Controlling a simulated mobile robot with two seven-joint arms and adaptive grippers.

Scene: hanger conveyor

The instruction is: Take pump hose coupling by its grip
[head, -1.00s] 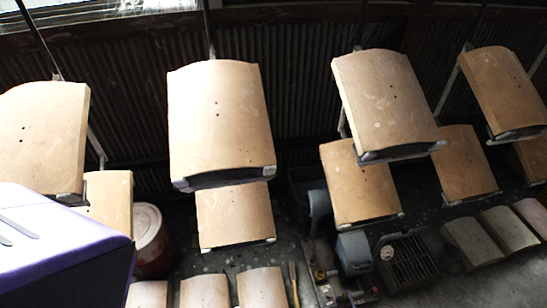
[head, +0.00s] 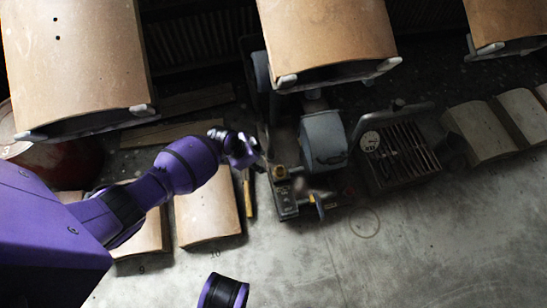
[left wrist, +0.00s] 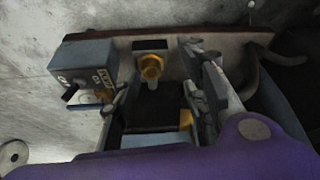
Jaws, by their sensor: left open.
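The pump hose coupling appears as a brass-coloured fitting (head: 280,172) on the pump unit in the head view. In the left wrist view the brass fitting (left wrist: 151,66) stands upright beyond and between my fingers. My left gripper (head: 250,153) is just left of the pump unit in the head view. It is open, and nothing shows held between its fingers. Whether a finger touches the coupling, I cannot tell. The coupling's lower part and its grip are hard to make out. My right gripper is not in view.
A grey motor housing (head: 323,138) and a dark grated box with a gauge (head: 398,155) stand right of the coupling. A control box with a lever (left wrist: 82,70) is left of it in the wrist view. Curved tiles (head: 208,215) lie nearby. Large tiles (head: 325,35) hang above.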

